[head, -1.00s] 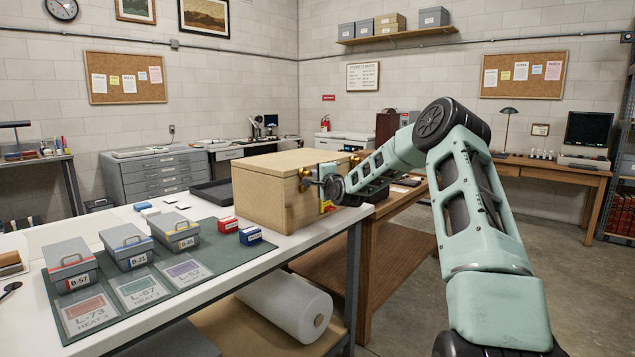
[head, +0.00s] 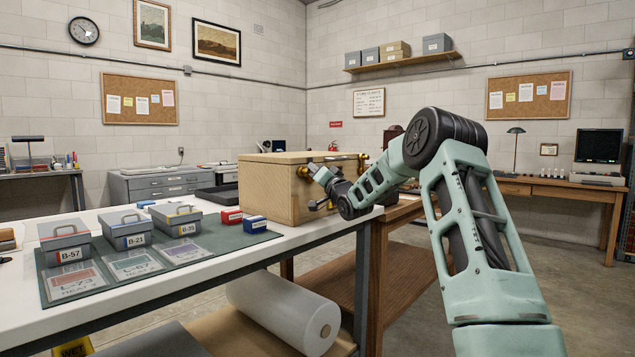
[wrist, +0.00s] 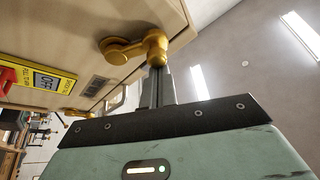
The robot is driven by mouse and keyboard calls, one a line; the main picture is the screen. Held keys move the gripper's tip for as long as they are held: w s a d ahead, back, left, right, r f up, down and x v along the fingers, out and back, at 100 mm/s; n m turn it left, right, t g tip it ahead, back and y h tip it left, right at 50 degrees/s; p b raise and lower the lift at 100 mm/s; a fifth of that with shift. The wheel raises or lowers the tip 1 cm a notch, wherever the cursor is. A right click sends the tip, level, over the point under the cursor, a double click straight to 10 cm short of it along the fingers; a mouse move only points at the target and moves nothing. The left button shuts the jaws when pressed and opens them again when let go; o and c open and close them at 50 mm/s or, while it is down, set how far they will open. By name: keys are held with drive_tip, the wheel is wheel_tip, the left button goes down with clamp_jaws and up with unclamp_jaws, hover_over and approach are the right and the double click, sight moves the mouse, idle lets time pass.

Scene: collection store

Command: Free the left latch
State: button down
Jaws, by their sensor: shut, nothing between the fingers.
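The wooden crate (head: 272,196) stands on the bench end, its latched front facing right. The left latch (head: 303,170) is brass and sits high near the crate's left front corner. It shows large in the wrist view (wrist: 122,50), with a round pivot and an arm ending in a knob. My gripper (head: 314,169) is shut and empty, its fingers pointing up and left at this latch. In the wrist view the fingertips (wrist: 157,70) are right at the knob; whether they touch it I cannot tell. A second brass latch (head: 362,158) is farther right, partly behind my arm.
A yellow label (wrist: 42,86) and a red part (wrist: 6,80) are on the crate's front. Grey boxes (head: 126,229) and small red (head: 232,216) and blue (head: 255,224) boxes stand on the bench left of the crate. A white roll (head: 283,312) lies below.

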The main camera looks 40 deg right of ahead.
drive_tip(key=n+b, duration=0.1)
drive_tip(key=f+n+y+b, duration=0.1)
drive_tip(key=n, duration=0.1)
drive_tip(key=a+n+t+y+b, duration=0.1)
drive_tip(key=shift+f+n, duration=0.3)
drive_tip(key=shift+n, duration=0.1)
drive_tip(key=shift+a+f+n+y+b, duration=0.15)
drive_tip(key=shift+n+y+b, duration=0.35)
drive_tip(key=shift+n, duration=0.3)
drive_tip(key=shift+d+f+n+y+b, duration=0.1)
drive_tip(key=shift+n+y+b, duration=0.2)
drive_tip(key=shift+n+y, duration=0.4)
drive_tip(key=shift+n, duration=0.3)
